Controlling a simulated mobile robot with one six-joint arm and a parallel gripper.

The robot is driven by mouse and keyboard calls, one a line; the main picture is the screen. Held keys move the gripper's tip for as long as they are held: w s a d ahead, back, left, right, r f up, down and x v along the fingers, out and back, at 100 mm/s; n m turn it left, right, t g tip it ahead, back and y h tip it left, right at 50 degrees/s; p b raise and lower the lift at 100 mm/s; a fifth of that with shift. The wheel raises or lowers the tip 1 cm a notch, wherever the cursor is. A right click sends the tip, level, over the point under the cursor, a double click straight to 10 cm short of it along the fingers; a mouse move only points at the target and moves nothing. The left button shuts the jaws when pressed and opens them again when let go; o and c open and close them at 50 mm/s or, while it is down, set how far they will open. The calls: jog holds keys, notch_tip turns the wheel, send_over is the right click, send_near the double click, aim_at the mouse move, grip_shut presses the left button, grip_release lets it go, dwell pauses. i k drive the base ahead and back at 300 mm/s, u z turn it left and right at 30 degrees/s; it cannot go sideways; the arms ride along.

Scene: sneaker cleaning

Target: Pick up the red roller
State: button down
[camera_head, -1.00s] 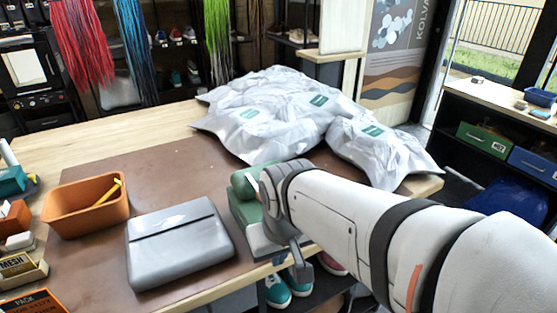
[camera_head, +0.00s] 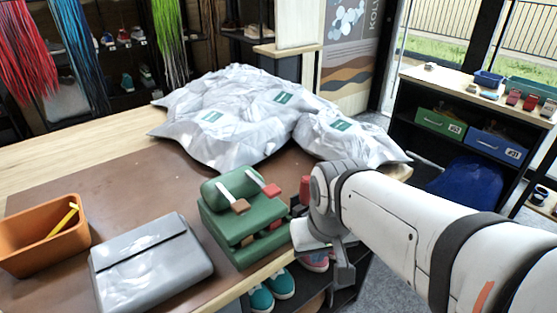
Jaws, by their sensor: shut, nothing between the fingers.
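My gripper (camera_head: 344,272) is at the front right edge of the table, beside the green rack (camera_head: 245,225). Its jaws are shut and empty; the fingertips are mostly hidden by the wrist. A red-ended piece (camera_head: 272,190) with a pale bar lies on the rack, next to a brown-ended one (camera_head: 239,206). Another red piece (camera_head: 304,190) stands between the rack and my wrist, partly covered. Small red items (camera_head: 513,97) also sit on the right-hand shelf top. I cannot tell which of these is the red roller.
A grey case (camera_head: 150,265) and an orange bin (camera_head: 40,250) with a yellow tool lie left of the rack. Silvery bags (camera_head: 230,115) fill the table behind. Teal shoes (camera_head: 280,283) sit below the front edge. Dark shelving (camera_head: 470,165) stands at right.

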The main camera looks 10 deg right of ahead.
aim_at(305, 197)
jog(key=z, duration=0.05)
jog(key=k, duration=0.5)
jog(key=z, duration=0.05)
jog(key=i, duration=0.5)
jog(key=z, duration=0.85)
jog(key=k, duration=0.6)
jog(key=u, duration=0.1)
